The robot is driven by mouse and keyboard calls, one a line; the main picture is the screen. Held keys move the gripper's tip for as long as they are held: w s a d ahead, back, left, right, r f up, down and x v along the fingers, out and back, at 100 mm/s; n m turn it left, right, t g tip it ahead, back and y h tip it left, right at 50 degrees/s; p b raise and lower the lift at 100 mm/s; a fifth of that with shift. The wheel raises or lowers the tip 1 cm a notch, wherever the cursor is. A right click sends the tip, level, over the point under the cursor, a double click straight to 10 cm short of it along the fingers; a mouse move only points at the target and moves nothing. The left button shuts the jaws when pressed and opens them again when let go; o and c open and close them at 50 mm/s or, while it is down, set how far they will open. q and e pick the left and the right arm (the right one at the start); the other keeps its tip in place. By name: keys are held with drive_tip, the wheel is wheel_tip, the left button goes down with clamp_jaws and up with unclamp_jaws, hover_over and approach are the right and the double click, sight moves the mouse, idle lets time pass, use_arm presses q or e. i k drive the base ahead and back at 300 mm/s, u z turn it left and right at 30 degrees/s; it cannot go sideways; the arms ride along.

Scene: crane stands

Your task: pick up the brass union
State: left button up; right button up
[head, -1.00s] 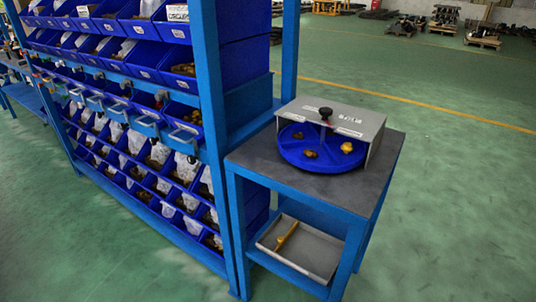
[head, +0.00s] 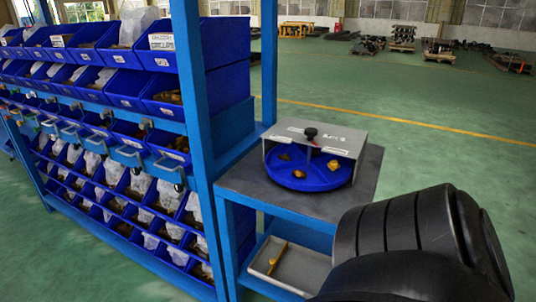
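A round blue tray (head: 312,184) with dividers sits under a grey housing (head: 318,131) on the small blue-framed table. Three small brass-coloured pieces lie in its compartments: a back left piece (head: 285,157), a front piece (head: 299,173) and a right piece (head: 333,165). They are too small to tell which is the brass union. A thick black link of my own arm fills the lower right of the head view, right of the table. Neither of my grippers shows.
A blue rack with several rows of bins (head: 160,95) stands left of the table (head: 237,183). A grey lower tray (head: 312,270) holds a yellow rod (head: 278,258).

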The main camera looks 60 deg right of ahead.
sight(299, 173)
drive_tip(key=i, duration=1.45)
drive_tip(key=z, duration=2.25)
